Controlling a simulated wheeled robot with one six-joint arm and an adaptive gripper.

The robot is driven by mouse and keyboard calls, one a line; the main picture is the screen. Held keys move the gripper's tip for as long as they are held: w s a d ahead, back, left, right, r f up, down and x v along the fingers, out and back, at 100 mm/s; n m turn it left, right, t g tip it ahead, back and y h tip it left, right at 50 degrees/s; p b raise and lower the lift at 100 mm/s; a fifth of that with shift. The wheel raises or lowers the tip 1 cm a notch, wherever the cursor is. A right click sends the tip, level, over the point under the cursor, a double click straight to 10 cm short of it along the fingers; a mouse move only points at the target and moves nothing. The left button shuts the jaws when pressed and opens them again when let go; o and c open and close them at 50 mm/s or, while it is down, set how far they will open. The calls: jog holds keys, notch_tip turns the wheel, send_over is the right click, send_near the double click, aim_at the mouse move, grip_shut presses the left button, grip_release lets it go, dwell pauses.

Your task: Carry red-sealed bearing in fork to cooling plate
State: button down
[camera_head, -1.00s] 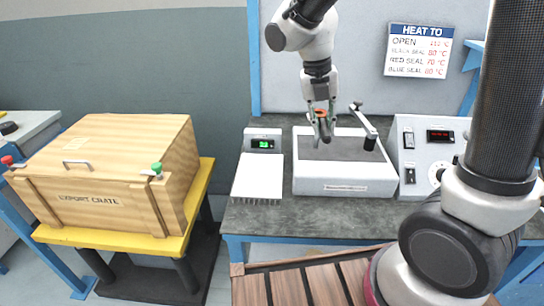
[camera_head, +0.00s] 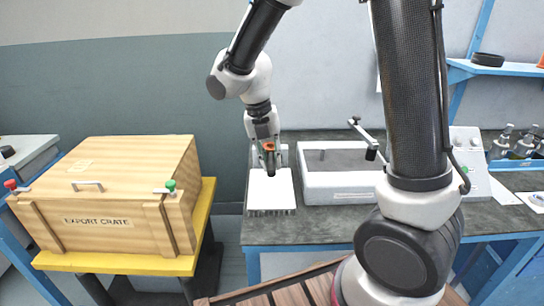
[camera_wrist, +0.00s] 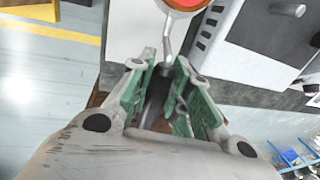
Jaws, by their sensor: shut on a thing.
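My gripper (camera_head: 267,140) is over the back part of the white cooling plate (camera_head: 270,196), with its fingers pointing down. It is shut on the fork (camera_wrist: 169,45), whose dark handle lies between the green-padded fingers (camera_wrist: 163,68). The bearing (camera_head: 269,146) shows as an orange-red ring at the fork. In the wrist view the bearing (camera_wrist: 186,4) is cut off by the top edge, at the end of the fork's metal shank. The gap between the bearing and the plate cannot be told.
The white heater box (camera_head: 345,188) with its lever arm stands right of the plate. A wooden export crate (camera_head: 105,190) stands on a yellow stand to the left. A shelf (camera_head: 490,69) is at the upper right. My arm hides part of the bench.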

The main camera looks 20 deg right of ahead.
send_over(273, 197)
jog(key=shift+w+a+f, duration=0.1)
jog(key=shift+a+f, duration=0.05)
jog(key=shift+f, duration=1.1)
jog(key=shift+a+f, duration=0.1)
jog(key=shift+f, duration=1.15)
jog(key=shift+f, duration=0.15)
jog(key=shift+f, duration=2.5)
jog(key=shift+f, duration=0.2)
jog(key=c, duration=1.3)
grip_release()
jog(key=shift+o, duration=0.2)
